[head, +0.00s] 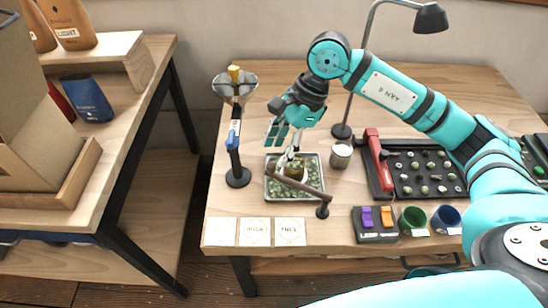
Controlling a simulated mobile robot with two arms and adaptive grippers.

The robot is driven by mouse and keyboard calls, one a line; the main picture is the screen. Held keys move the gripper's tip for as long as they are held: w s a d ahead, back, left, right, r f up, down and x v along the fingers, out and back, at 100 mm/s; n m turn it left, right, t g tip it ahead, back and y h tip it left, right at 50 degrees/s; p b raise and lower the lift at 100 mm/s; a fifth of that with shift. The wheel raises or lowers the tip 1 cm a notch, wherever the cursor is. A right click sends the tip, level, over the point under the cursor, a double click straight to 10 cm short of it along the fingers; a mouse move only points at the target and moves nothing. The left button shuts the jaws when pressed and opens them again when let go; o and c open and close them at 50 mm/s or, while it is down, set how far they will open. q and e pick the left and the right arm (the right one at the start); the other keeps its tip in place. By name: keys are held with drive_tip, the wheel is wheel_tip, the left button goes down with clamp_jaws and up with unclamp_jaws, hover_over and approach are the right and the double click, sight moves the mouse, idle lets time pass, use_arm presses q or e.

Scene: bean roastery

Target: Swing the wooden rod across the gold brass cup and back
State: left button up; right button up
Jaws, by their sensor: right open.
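The wooden rod (304,188) is a dark brown bar. Its right end sits on a short black post (323,210), and its left end reaches over the tray. The gold brass cup (296,171) stands in the metal tray (319,166) of greenish beans. The rod passes in front of the cup in the head view; I cannot tell whether it touches the cup's rim. My right gripper (285,146) is open and points down just above the cup and the rod's left end. Its fingertips partly hide the cup. My left gripper is out of view.
A funnel stand (235,88) with a blue-handled part is left of the tray. A grey tin (341,155) and a lamp post stand to the right. A black sample board (425,172), a switch box (376,224) and small cups are farther right. Paper cards (255,232) line the front edge.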

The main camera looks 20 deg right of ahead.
drive_tip(key=v, duration=0.7)
idle(0.4)
